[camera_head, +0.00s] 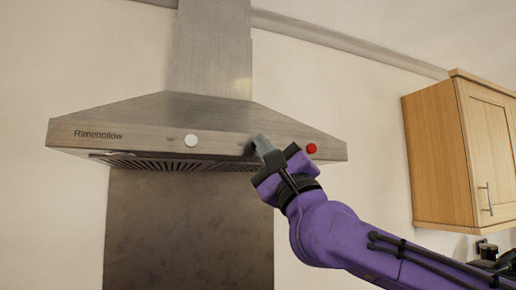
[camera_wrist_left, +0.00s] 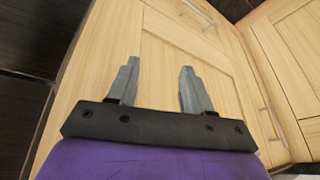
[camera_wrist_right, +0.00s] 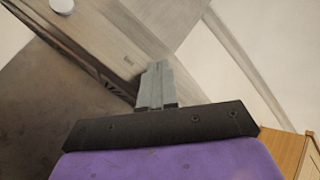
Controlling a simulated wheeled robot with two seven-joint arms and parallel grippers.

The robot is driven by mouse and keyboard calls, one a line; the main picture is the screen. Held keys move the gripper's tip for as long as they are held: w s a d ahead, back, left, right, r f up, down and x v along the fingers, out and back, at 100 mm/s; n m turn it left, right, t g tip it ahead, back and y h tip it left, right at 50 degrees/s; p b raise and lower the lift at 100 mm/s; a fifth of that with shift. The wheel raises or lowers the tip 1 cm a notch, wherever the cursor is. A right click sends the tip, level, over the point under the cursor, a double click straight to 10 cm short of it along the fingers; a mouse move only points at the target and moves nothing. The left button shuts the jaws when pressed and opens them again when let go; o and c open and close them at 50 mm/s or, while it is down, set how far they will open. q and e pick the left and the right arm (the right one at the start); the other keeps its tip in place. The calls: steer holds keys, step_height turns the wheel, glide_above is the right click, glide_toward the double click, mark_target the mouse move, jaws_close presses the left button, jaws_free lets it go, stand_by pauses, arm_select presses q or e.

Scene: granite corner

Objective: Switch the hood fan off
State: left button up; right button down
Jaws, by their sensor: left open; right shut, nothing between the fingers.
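The steel range hood (camera_head: 190,112) hangs on the wall in the head view. A white round knob (camera_head: 191,140) sits left of the middle of its front panel, and a red round button (camera_head: 312,148) sits toward the right end. My right gripper (camera_head: 262,144) is shut and empty, its fingertips at the panel between the two and covering that part. Whether the tips touch the panel I cannot tell. In the right wrist view the shut fingers (camera_wrist_right: 156,84) point at the hood, with the white knob (camera_wrist_right: 62,5) at upper left. My left gripper (camera_wrist_left: 156,86) is open and empty, before wooden cabinet doors.
A wooden wall cabinet (camera_head: 460,152) hangs to the right of the hood. A dark backsplash panel (camera_head: 188,235) covers the wall under the hood. The wall between hood and cabinet is bare. Dark items (camera_head: 490,252) stand at the lower right.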

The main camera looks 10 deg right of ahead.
steer(key=shift+s, duration=0.15)
steer(key=s+d+b, duration=0.1)
steer(key=s+b, duration=0.1)
steer(key=s, duration=0.4)
steer(key=shift+w+d, duration=0.1)
stand_by(0.6)
